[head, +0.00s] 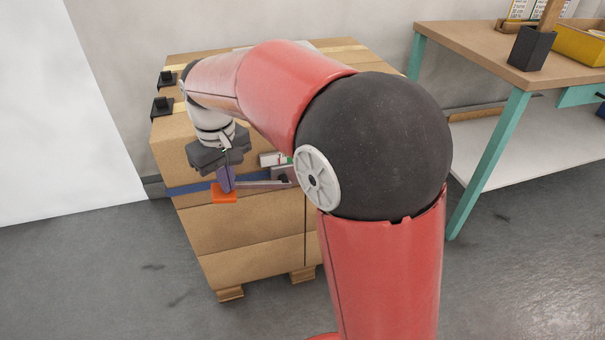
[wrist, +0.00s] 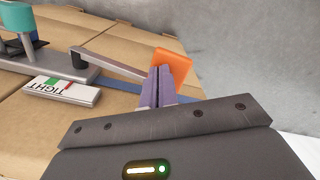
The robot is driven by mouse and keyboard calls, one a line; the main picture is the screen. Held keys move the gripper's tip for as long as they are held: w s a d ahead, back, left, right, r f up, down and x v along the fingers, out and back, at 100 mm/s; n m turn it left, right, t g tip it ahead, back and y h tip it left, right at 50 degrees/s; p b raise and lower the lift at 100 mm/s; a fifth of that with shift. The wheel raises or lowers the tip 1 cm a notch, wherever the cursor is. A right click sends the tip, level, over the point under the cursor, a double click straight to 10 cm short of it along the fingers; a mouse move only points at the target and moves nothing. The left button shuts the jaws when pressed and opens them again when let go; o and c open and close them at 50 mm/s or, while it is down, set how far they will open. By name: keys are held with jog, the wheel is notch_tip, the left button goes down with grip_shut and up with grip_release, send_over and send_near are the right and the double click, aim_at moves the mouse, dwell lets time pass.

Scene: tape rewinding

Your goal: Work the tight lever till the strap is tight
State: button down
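The tight lever is a grey bar (wrist: 112,64) with an orange end plate (wrist: 174,62), on the tensioner (wrist: 45,68) against the boxes. In the head view its orange plate (head: 224,197) sticks out low at the front. My gripper (wrist: 160,70) has its purple fingers together, with only a thin line between them. They stand at the lever's outer end, in front of the orange plate; whether they touch it I cannot tell. In the head view my gripper (head: 227,188) is just above the plate. A blue strap (head: 188,188) runs across the boxes. A label (wrist: 62,92) reads TIGHT, with green and red patches.
The cardboard boxes (head: 235,228) are stacked on a wooden pallet (head: 229,294). Black corner pieces (head: 162,106) sit on the top edge. A workbench (head: 480,50) stands at the right. The floor at the left is clear. My red arm hides part of the stack.

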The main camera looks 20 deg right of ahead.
aim_at(232, 201)
jog(key=shift+f+b, duration=1.9)
jog(key=shift+f, duration=1.25)
notch_tip(232, 201, up, 10)
jog(key=p, duration=0.8)
jog(key=shift+f, duration=0.15)
jog(key=shift+f+b, duration=3.2)
jog(key=shift+f, duration=1.65)
notch_tip(232, 201, up, 8)
jog(key=p, duration=0.7)
jog(key=shift+r, duration=1)
jog(key=shift+r, duration=2)
